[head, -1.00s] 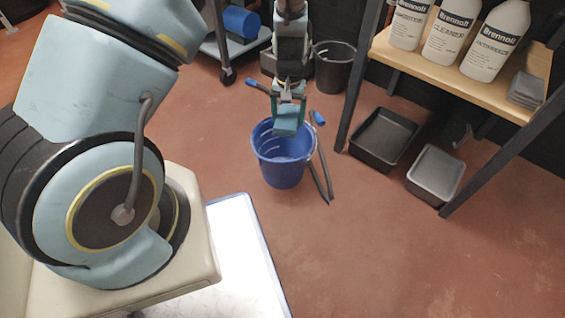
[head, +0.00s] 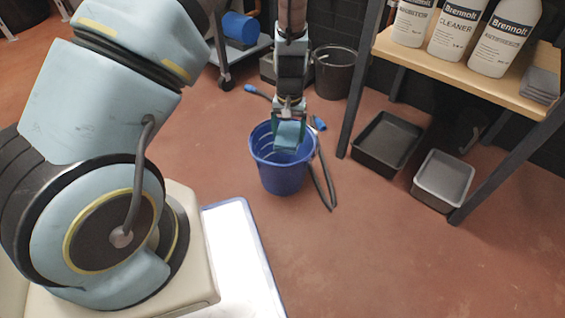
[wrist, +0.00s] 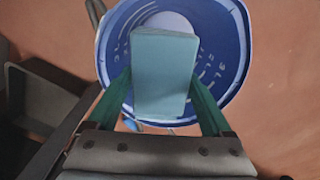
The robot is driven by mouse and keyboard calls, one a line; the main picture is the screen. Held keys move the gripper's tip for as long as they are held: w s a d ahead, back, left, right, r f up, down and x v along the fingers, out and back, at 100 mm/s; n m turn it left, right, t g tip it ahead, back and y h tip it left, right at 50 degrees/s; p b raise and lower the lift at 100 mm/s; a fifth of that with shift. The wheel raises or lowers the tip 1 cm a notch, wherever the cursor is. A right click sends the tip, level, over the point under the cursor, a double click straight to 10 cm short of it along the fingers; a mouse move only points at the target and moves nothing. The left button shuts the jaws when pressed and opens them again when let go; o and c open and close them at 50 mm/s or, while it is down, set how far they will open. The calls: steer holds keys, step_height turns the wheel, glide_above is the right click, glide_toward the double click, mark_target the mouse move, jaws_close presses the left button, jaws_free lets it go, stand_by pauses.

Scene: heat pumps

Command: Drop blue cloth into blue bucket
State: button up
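The blue cloth, a light blue folded block (head: 287,137), is held between the green fingers of my gripper (head: 289,127). In the wrist view the cloth (wrist: 163,82) fills the space between the fingers of my gripper (wrist: 162,88), which press on its two sides. The blue bucket (head: 283,178) stands upright on the floor below the cloth. In the wrist view the bucket (wrist: 236,45) lies behind the cloth, its mouth around most of it. The cloth hides part of the bucket's inside. I cannot tell whether its lower end is below the rim.
A black bin (head: 334,72) stands behind the bucket. Dark hoses (head: 319,180) lie right beside the bucket. Floor in front is clear.

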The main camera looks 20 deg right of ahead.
steer(key=shift+o, duration=1.1)
step_height(320, 180, up, 11)
steer(key=p, duration=0.5)
steer(key=shift+f, duration=0.1)
